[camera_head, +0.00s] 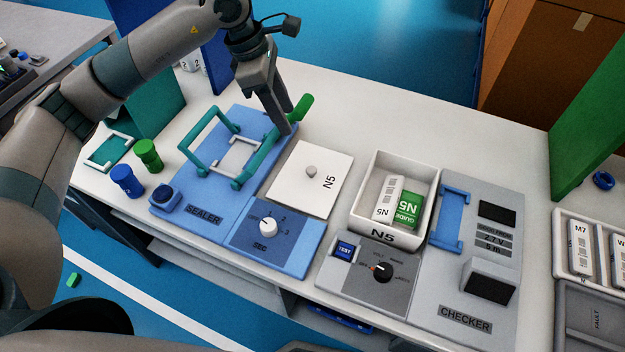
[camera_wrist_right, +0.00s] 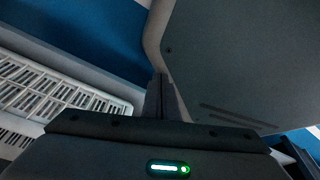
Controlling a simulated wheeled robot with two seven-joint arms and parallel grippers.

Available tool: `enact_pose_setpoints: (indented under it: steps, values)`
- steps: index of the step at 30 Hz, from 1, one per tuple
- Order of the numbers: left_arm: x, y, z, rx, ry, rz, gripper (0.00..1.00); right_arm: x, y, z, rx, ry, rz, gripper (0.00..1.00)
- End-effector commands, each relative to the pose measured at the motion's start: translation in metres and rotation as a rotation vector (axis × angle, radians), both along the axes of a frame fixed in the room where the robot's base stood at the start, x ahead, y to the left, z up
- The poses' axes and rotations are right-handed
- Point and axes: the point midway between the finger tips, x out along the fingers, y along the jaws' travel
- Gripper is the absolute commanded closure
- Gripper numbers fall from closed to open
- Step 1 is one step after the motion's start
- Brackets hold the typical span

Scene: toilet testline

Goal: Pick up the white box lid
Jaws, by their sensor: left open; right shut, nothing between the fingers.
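The white box lid (camera_head: 299,190) is a flat square marked N5 with a small grey round knob (camera_head: 311,171). It lies flat beside the blue sealer, behind its SEC dial panel. My left gripper (camera_head: 287,128) points down at the sealer's back right corner, up and left of the lid, apart from it. It is open, though its fingers overlap in the head view. The white N5 box (camera_head: 370,221) stands right of the lid, open, holding a white packet and a green guide packet. My right gripper (camera_wrist_right: 160,96) shows in the right wrist view, shut and empty.
The sealer (camera_head: 188,190) has a raised teal frame and a green handle (camera_head: 301,107) close to my left gripper. Blue and green cylinders (camera_head: 149,155) stand at left. The grey checker (camera_head: 449,277) is right of the box. The table behind the lid and box is clear.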

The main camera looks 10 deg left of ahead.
Motion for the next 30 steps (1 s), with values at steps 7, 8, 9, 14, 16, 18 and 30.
enact_pose_setpoints:
  steps: [7, 8, 9, 14, 16, 18, 30]
  values:
    - [0.000, 0.001, 0.000, 0.000, 0.001, 0.004, 0.58, -0.004, 0.007, 0.000, 0.008, 0.004, 0.000, 1.00]
    - [0.000, 0.000, 0.000, 0.000, 0.001, 0.004, 0.58, -0.004, 0.007, 0.000, 0.008, 0.004, 0.000, 1.00]
    - [0.000, 0.000, 0.000, 0.000, 0.001, 0.003, 0.58, -0.004, 0.007, 0.000, 0.008, 0.003, 0.000, 1.00]
    - [0.000, -0.001, -0.004, 0.000, 0.002, 0.003, 0.58, -0.004, 0.005, 0.002, 0.005, 0.005, 0.000, 1.00]
    - [0.000, -0.003, -0.008, -0.002, 0.003, 0.002, 0.58, -0.007, 0.002, 0.003, 0.000, 0.012, 0.000, 1.00]
    - [0.001, -0.005, -0.015, -0.001, 0.003, 0.003, 0.58, -0.011, -0.002, 0.004, -0.005, 0.025, -0.001, 1.00]
    - [0.003, -0.022, -0.070, 0.000, 0.005, 0.003, 0.58, -0.073, -0.031, 0.011, -0.053, 0.174, -0.008, 1.00]
